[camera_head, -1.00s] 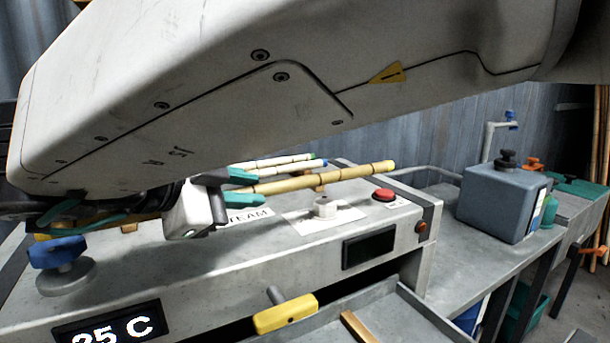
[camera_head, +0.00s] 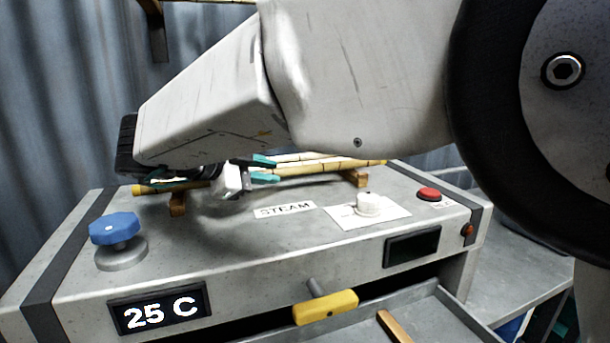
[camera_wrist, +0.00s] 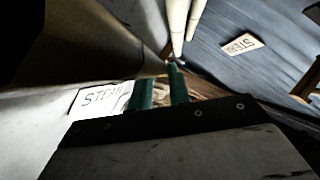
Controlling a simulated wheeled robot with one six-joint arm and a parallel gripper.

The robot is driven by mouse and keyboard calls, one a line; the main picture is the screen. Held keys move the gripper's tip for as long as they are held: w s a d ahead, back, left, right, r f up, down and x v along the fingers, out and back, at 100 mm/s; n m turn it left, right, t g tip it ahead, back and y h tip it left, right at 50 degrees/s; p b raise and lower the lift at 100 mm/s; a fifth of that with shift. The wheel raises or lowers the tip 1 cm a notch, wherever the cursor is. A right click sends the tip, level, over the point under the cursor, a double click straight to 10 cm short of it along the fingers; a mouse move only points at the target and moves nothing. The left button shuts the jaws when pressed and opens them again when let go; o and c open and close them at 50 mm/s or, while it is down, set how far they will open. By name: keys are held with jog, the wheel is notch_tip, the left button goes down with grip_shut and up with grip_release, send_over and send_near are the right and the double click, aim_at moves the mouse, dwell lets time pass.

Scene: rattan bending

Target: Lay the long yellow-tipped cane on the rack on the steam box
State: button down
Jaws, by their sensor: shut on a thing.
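The long yellow-tipped cane (camera_head: 320,168) lies across the back of the steam box (camera_head: 255,265), roughly level. My gripper (camera_head: 264,170) is shut on it near its middle with teal fingers, which also show in the wrist view (camera_wrist: 162,90). The rack's wooden supports show under the cane at left (camera_head: 178,204) and right (camera_head: 357,178). The cane is at or just above them; I cannot tell whether it touches. My arm and gripper hide part of the cane.
Pale canes (camera_head: 300,157) lie just behind the held cane. The box top carries a blue knob (camera_head: 115,228), a white dial (camera_head: 368,205) and a red button (camera_head: 428,194). A yellow handle (camera_head: 326,306) sticks out in front. A corrugated wall (camera_head: 60,100) stands behind.

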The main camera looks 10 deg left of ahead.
jog(key=shift+f, duration=0.5)
jog(key=c, duration=1.3)
grip_release()
jog(key=shift+f, duration=0.15)
jog(key=v, duration=1.2)
jog(key=shift+s, duration=0.15)
